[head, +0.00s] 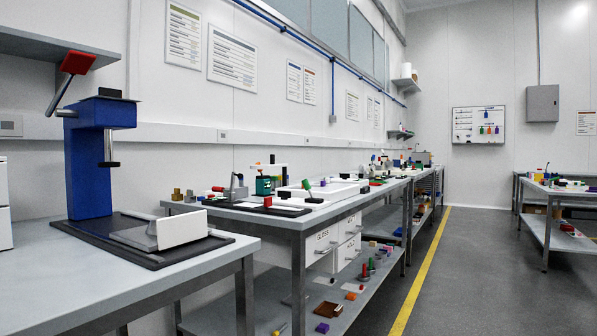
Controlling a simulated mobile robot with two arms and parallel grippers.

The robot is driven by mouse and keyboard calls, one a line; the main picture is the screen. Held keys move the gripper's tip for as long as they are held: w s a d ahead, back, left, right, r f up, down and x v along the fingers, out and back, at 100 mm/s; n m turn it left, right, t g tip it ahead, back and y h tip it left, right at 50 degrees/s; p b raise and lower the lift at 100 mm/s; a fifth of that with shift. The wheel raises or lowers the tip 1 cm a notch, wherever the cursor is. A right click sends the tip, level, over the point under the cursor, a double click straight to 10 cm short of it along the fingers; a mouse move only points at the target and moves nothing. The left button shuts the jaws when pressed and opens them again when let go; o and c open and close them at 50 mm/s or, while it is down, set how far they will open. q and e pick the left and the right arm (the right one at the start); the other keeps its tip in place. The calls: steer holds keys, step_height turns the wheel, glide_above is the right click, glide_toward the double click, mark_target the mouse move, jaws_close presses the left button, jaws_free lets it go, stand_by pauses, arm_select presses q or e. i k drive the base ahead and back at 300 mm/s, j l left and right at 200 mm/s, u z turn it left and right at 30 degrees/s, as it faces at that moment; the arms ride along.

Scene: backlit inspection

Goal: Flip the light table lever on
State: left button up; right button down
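Neither of my grippers is in view. A small lever with a green tip (306,184) stands on the middle workbench (283,222), tilted up to the left from a small pale base. A flat white panel (338,189) that looks like the light table lies right beside and behind it. At this distance I cannot tell whether the panel is lit or which setting the lever is in.
A blue press (88,160) with a red-handled lever (78,63) stands on the near left bench (60,285). Several small parts crowd the middle bench and its lower shelf (345,300). The grey floor (470,285) right of the yellow line (420,270) is clear.

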mark_target(307, 185)
steer(key=i+l+u, duration=0.35)
steer(key=i, duration=0.2)
steer(key=i+l+u, duration=0.35)
steer(key=i, duration=0.15)
